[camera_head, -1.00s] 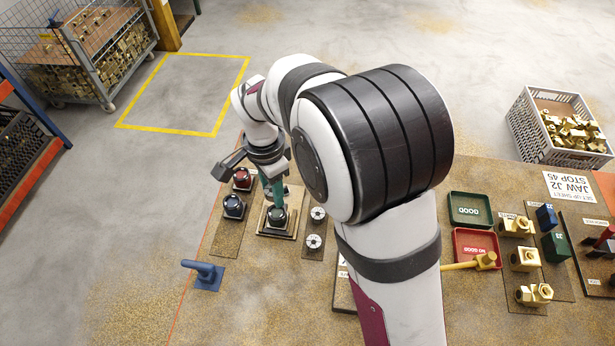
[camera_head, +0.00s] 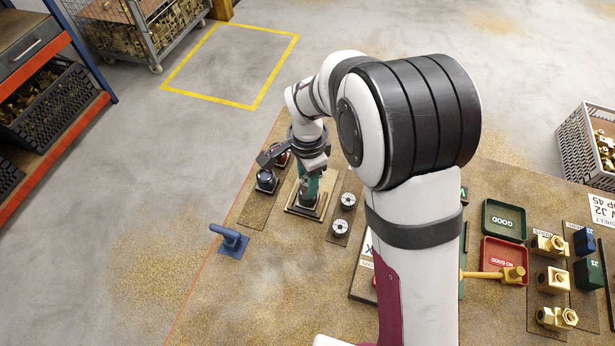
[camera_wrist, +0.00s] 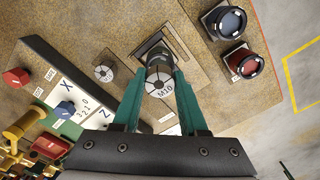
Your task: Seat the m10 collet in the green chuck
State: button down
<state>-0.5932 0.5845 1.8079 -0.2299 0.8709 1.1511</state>
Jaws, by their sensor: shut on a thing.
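The M10 collet (camera_wrist: 164,88) is a steel, slotted disc with "M10" on its face, held between the green fingertips of my gripper (camera_wrist: 160,84). My gripper (camera_head: 311,187) is shut on it and is right at the green chuck (camera_head: 306,203), which stands on a square plate. In the wrist view the collet lies in line with that chuck and covers most of it, with a dark rim (camera_wrist: 158,53) showing behind. I cannot tell whether the collet is inside the chuck or just above it.
A blue chuck (camera_head: 266,180) and a red chuck (camera_head: 283,159) stand left of the green one. Two other collets (camera_head: 348,199) (camera_head: 342,227) lie to its right. A blue-handled tool (camera_head: 231,240) is near the bench edge. Green and red trays (camera_head: 505,222) (camera_head: 505,249) are further right.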

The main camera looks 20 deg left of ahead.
jog(key=shift+f, duration=0.95)
dwell(1.0)
jog(key=shift+c, duration=1.8)
grip_release()
jog(key=o, duration=0.4)
jog(key=shift+c, duration=0.2)
jog(key=shift+r, duration=3.5)
